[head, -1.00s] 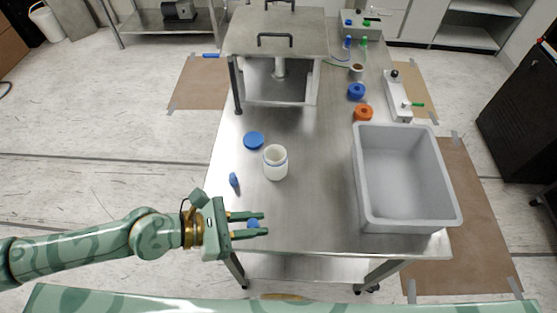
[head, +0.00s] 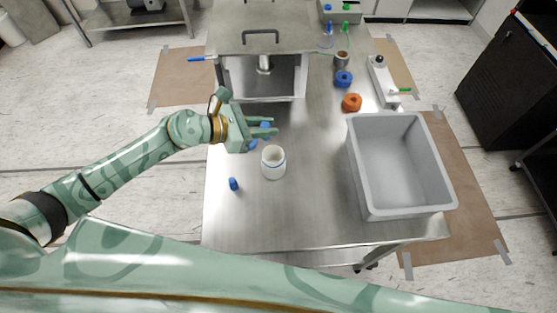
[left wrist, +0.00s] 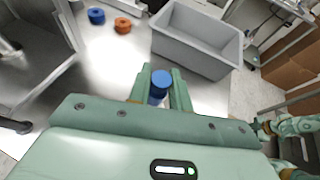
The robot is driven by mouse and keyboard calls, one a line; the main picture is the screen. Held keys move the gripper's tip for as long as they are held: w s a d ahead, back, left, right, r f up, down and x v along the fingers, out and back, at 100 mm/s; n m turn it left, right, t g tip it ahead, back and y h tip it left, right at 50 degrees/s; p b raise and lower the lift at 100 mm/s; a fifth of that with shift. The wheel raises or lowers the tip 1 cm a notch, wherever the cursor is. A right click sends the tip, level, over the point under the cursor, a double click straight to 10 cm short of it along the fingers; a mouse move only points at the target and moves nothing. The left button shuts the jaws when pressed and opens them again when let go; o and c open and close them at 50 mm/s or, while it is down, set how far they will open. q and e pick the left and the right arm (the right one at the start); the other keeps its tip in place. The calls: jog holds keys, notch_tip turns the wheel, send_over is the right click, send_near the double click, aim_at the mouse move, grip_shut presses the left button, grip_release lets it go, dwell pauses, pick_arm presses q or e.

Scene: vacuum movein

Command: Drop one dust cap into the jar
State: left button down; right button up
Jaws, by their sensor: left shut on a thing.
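My left gripper (head: 270,133) is shut on a small blue dust cap (head: 265,126), above the table and just behind and left of the jar. The cap also shows between the fingertips in the left wrist view (left wrist: 161,78). The white open jar (head: 273,163) stands upright. A second small blue cap (head: 233,184) lies on the table left of the jar. The blue lid (head: 253,145) is mostly hidden behind my gripper. My right arm shows at the right edge of the left wrist view; its gripper (left wrist: 262,130) is too small to judge.
A grey bin (head: 352,180) stands on the right of the steel table. Blue (head: 343,79) and orange (head: 352,103) rings lie behind it to the left. A metal stand with a handled top (head: 262,38) fills the back left. The table's front middle is clear.

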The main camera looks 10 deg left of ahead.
pick_arm(q)
notch_tip(320, 180, down, 6)
jog(key=b, duration=0.4)
jog(key=shift+a+r+b, duration=0.1)
jog(key=shift+r+b, duration=0.15)
jog(key=shift+b, duration=0.1)
jog(key=c, duration=1.2)
grip_release()
jog(key=shift+a, duration=0.1)
jog(key=b+v, duration=0.2)
jog(key=v, duration=1.4)
jog(key=shift+s, duration=0.15)
